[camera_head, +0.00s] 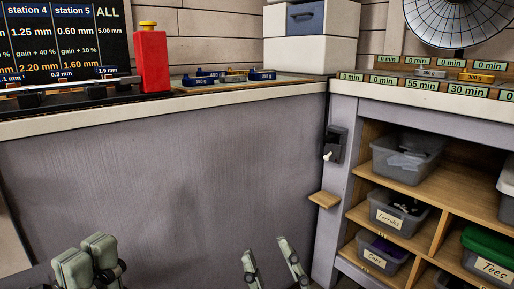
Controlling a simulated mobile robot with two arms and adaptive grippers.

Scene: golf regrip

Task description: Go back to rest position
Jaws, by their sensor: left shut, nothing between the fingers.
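My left gripper (88,256) is low at the left of the head view, in front of the grey counter panel. Its two finger pads are together and hold nothing. My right gripper (270,258) is low near the middle of the view, in front of the same panel. Its two fingers stand apart with nothing between them. Both grippers are below the countertop (240,107) and touch nothing that I can see. The lower parts of both are cut off by the picture's bottom edge.
A thin shaft (75,83), a red bottle (151,60) and blue weights (201,81) are on the counter. At right, shelves hold labelled bins such as Ferrules (398,215) and Tees (490,265). A small wooden ledge (324,199) juts out beside them.

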